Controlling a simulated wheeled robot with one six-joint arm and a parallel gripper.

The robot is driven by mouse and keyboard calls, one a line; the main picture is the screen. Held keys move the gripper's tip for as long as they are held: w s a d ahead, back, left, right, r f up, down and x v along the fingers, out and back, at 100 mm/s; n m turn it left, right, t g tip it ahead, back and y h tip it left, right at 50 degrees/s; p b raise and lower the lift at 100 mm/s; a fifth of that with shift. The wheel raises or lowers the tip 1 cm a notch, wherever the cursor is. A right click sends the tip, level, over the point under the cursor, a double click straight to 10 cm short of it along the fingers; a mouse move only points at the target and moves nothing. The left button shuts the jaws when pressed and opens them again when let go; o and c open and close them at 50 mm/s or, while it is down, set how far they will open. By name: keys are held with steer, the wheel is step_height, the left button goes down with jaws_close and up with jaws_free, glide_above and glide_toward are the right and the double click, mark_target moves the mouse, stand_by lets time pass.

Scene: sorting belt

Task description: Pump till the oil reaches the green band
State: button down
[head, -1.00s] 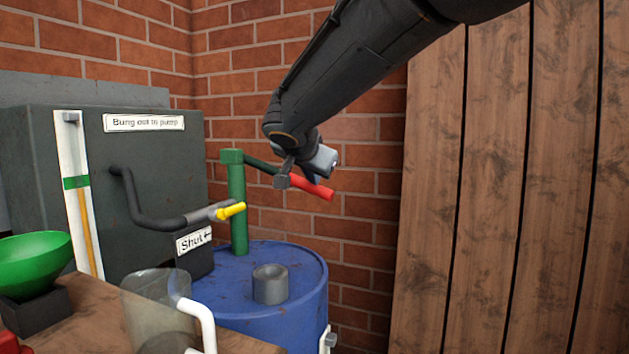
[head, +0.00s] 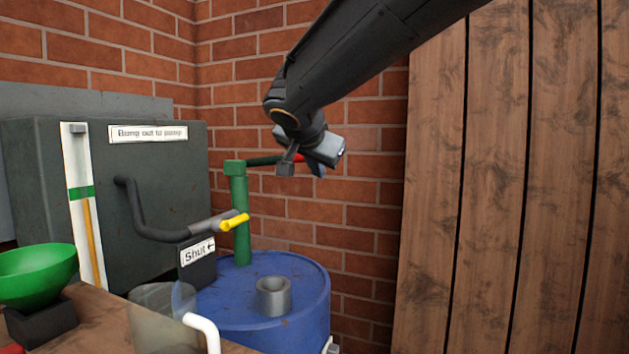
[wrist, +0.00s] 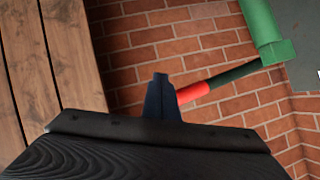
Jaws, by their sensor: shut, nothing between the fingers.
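The green hand pump (head: 238,215) stands upright on the blue drum (head: 240,310). Its lever (head: 265,160) runs nearly level to the right, and its red grip (head: 299,158) is partly hidden behind my gripper (head: 314,168). In the wrist view my gripper (wrist: 160,98) is shut and overlaps the end of the red grip (wrist: 192,92); I cannot tell whether they touch. The white gauge (head: 77,155) has a green band (head: 81,192). The amber oil column (head: 91,235) tops out at about the band's lower edge.
A grey hollow fitting (head: 272,297) sits on the drum top. A black hose (head: 135,215) ends in a yellow tap (head: 235,221) above a "Shut" sign (head: 198,253). A green funnel (head: 38,275) and clear jug (head: 155,310) stand at lower left. Wooden boards (head: 500,200) fill the right.

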steer(key=v, duration=0.7)
steer(key=shift+a+r+p, duration=0.2)
steer(key=shift+p, duration=0.1)
stand_by(0.3)
